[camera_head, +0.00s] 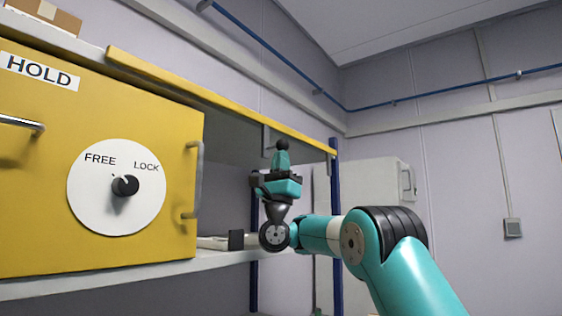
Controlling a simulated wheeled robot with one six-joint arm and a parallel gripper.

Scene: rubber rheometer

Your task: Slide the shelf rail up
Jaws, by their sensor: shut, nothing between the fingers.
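The shelf rail (215,97) is a long yellow bar along the upper front of the shelf, slanting down to the right in the picture. My gripper (281,146) points upward near the right part of the rail. Its fingers are shut and empty, with their dark tips just below the rail's lower edge in the picture. I cannot tell whether the tips touch the rail. A grey bracket (265,139) hangs from the rail just left of the fingertips.
A yellow panel (60,120) labelled HOLD stands at left, with handles and a round FREE/LOCK dial (90,205) with a black knob (125,186). A white shelf board (150,270) runs below. A blue post (334,200) stands right of my gripper. A cardboard box (45,14) sits on top.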

